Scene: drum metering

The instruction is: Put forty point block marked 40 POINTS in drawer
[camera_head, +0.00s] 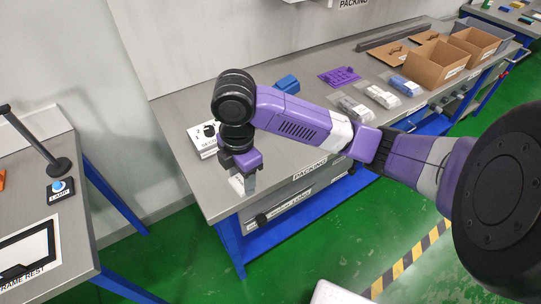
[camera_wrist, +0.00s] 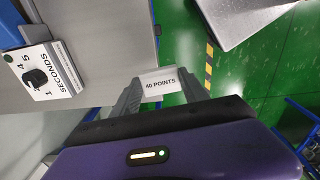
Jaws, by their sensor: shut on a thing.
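The forty point block (camera_wrist: 159,84) is a pale block with "40 POINTS" on its face in the wrist view. My gripper (camera_wrist: 158,88) is shut on it, one finger at each side. In the head view my gripper (camera_head: 243,184) hangs at the near left corner of the packing table, with the block (camera_head: 237,184) partly hidden by the fingers. A grey drawer front (camera_head: 300,193) with dark handles and a label sits under the tabletop, to the right of my gripper. It looks shut, though my arm hides part of that side.
Another bench (camera_head: 75,248) stands at left. Green floor lies open in front.

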